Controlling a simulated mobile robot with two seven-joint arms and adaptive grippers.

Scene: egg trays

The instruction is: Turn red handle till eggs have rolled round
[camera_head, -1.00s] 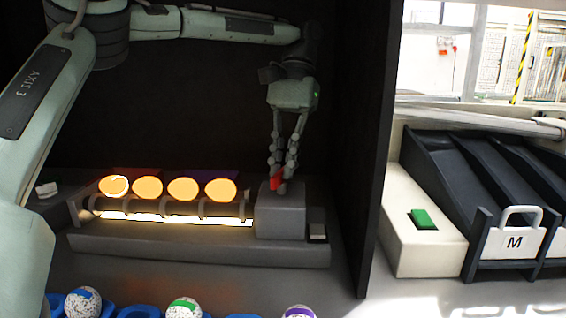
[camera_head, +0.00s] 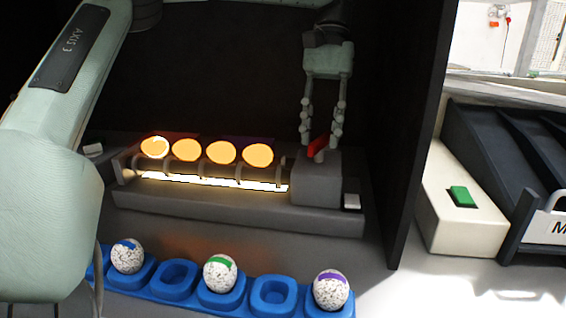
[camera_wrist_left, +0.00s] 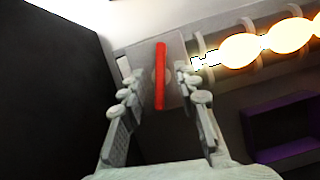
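The red handle (camera_head: 317,146) stands on top of the grey end block (camera_head: 316,180) of the egg roller. My left gripper (camera_head: 320,138) points down over it with its two fingers apart, one on either side. In the left wrist view the handle (camera_wrist_left: 160,75) is a straight red bar between the fingers' lines, with clear gaps to both fingertips. Several glowing orange eggs (camera_head: 221,153) lie in a row on the lit rollers (camera_head: 215,184). The leftmost egg shows a bright curved mark. My right gripper is not in view.
A blue tray (camera_head: 176,283) in front holds speckled eggs with blue, green and purple bands; two of its cups are empty. Dark walls (camera_head: 415,130) enclose the roller. Right of it stand a white box with a green button (camera_head: 461,196) and dark chutes.

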